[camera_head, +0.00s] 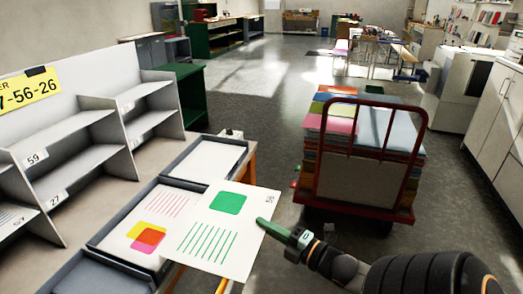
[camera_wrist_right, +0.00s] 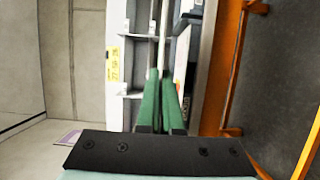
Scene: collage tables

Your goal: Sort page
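A white page (camera_head: 204,232) with a green square and green slanted lines is held by its right edge in my right gripper (camera_head: 268,225). The page hangs over the trays and partly covers the middle one. In that tray lies another page (camera_head: 150,226) with pink lines and overlapping yellow, orange and pink squares. A grey shelf unit (camera_head: 88,150) with numbered slots stands at left. My left gripper is not in view.
The far tray (camera_head: 243,152) has a pale bottom; the near tray (camera_head: 62,272) looks dark and empty. A yellow sign (camera_head: 28,90) tops the shelf. A red-framed cart (camera_head: 312,165) with paper stacks stands right of the table. Open floor lies beyond.

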